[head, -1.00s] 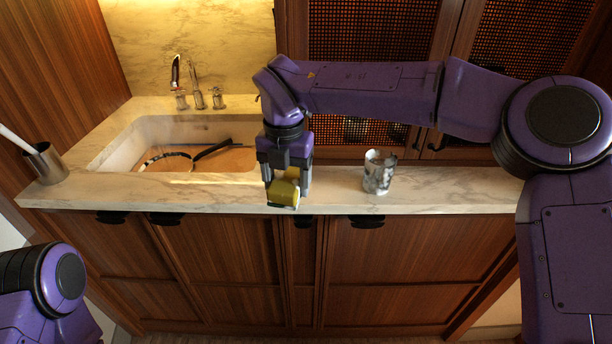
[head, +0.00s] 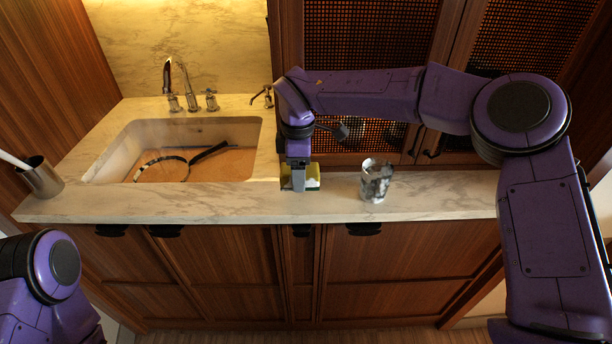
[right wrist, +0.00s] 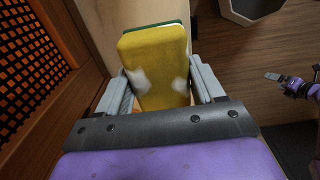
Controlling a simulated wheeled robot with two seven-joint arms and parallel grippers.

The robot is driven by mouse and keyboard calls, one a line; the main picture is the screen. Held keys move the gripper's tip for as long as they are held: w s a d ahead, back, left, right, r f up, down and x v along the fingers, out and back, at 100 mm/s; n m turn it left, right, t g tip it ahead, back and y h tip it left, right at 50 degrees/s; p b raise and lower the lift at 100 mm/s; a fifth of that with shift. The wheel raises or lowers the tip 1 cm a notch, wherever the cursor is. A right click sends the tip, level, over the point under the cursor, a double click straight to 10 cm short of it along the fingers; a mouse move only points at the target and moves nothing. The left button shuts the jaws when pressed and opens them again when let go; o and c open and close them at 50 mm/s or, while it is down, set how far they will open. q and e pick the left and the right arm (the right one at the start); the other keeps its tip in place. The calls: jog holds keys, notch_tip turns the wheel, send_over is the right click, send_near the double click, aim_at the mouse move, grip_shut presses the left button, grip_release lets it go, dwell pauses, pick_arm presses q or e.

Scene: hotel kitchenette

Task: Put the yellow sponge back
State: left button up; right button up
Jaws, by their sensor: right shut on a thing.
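The yellow sponge (head: 313,177) has a green scouring layer and whitish patches. It also shows large in the right wrist view (right wrist: 156,60), between the two grey fingers. My right gripper (head: 300,182) is shut on it, over the counter just right of the sink; I cannot tell whether the sponge touches the counter. My left arm shows at the lower left of the head view, without its gripper. A small grey gripper end (right wrist: 273,76), apparently my left one, shows at the right of the right wrist view; its jaws are too small to read.
A shiny patterned cup (head: 376,181) stands on the marble counter (head: 440,195) to the right of the sponge. The sink (head: 105,165) lies left, with a tap (head: 187,85) behind it. A metal holder (head: 42,178) stands at the far left. Mesh-front cabinets rise behind the counter.

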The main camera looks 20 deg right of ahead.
aim_at(306, 195)
jog(key=f, duration=0.2)
jog(key=d+f+p, duration=0.1)
jog(key=f, duration=0.1)
jog(key=w+d+f, duration=0.1)
jog(key=f, duration=0.1)
jog(key=shift+a+f, duration=0.1)
jog(key=o, duration=0.9)
jog(key=shift+o, duration=0.2)
jog(key=shift+r+p, duration=0.4)
jog(key=shift+r, duration=0.05)
notch_tip(306, 195, up, 10)
jog(key=b, duration=0.2)
jog(key=shift+r+b, duration=0.25)
jog(key=shift+b, duration=0.15)
jog(key=shift+r, duration=0.55)
